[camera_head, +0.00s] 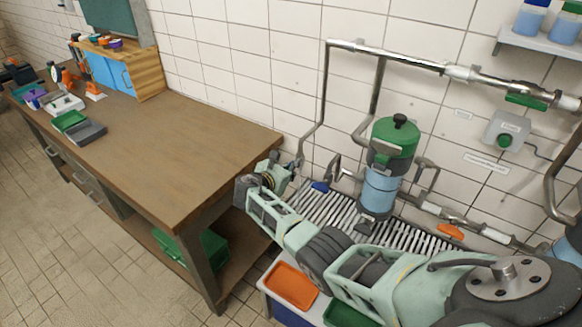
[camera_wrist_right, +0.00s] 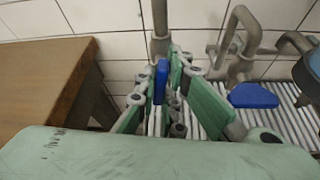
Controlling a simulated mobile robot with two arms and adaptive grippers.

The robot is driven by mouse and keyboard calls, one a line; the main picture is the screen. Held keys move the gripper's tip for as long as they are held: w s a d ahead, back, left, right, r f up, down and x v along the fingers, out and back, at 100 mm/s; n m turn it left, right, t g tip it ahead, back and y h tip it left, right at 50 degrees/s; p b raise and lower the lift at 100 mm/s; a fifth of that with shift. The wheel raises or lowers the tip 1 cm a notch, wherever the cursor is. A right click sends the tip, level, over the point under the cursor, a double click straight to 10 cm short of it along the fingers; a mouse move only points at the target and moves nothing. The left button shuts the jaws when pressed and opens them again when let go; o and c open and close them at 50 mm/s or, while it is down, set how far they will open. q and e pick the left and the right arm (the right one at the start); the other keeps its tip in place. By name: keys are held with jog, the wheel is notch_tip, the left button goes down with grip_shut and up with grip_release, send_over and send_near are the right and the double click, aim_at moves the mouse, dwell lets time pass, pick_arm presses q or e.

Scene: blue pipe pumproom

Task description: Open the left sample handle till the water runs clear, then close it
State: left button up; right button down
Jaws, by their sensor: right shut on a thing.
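My right gripper (camera_head: 284,172) reaches in at the left pipe, beside the workbench corner. In the right wrist view, its green-padded fingers (camera_wrist_right: 168,84) are shut on a blue handle (camera_wrist_right: 162,80), the left one of two, which stands upright between them below a vertical pipe. In the head view the gripper hides this handle. A second blue handle (camera_wrist_right: 252,96) lies flat to the right, apart from the fingers; it also shows in the head view (camera_head: 320,187). I cannot make out any water stream. My left gripper is not in view.
A slatted metal drain grate (camera_head: 325,208) lies under the pipes. A green-topped blue vessel (camera_head: 381,189) stands behind my arm, with an orange handle (camera_head: 450,231) to its right. The wooden workbench (camera_head: 190,150) is close on the left. An orange tray (camera_head: 290,286) sits in front.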

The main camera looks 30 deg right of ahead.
jog(key=shift+f+n+g, duration=0.1)
jog(key=shift+n+g, duration=0.4)
jog(key=shift+n, duration=0.2)
jog(key=c, duration=1.9)
grip_release()
jog(key=shift+o, duration=0.2)
jog(key=shift+a, duration=0.1)
jog(key=v, duration=1.2)
jog(key=shift+f, duration=0.2)
